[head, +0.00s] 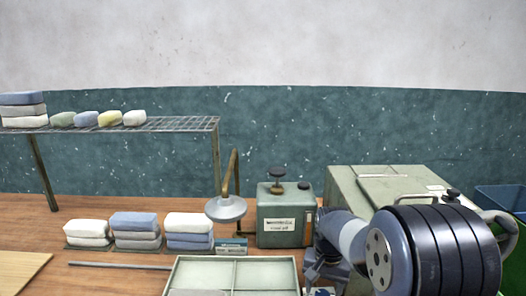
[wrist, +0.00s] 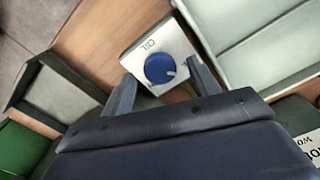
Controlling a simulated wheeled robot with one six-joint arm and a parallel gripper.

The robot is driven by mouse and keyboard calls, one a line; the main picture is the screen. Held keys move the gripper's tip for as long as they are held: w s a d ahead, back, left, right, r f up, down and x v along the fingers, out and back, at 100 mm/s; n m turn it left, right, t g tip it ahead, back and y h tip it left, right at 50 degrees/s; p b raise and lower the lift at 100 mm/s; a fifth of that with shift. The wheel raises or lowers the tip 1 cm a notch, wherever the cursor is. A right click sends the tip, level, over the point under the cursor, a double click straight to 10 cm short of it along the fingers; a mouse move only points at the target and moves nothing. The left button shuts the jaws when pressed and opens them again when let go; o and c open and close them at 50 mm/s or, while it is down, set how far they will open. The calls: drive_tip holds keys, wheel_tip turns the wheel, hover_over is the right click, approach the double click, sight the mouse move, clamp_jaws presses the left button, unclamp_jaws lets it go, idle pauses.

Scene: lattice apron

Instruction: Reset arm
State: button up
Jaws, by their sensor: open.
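My gripper (head: 322,262) points down at the front edge of the bench, right of the pale divided tray. In the wrist view its two fingers (wrist: 160,72) stand apart, open. Between them in the picture is a blue round knob (wrist: 159,68) on a white plate (wrist: 141,48) marked "OIL". Nothing is held. I cannot tell whether a finger touches the knob. My arm hides much of the bench's right front in the head view.
The divided tray (head: 236,259) lies close left of my gripper. Behind stand a green box (head: 285,240) with a black knob, a lamp-like grey disc (head: 226,208), folded cloth stacks (head: 136,222) and a wire rack (head: 180,124). A large green case (head: 345,182) and a blue bin (head: 505,197) are right.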

drive_tip(key=shift+f, duration=0.55)
drive_tip(key=shift+r, duration=0.1)
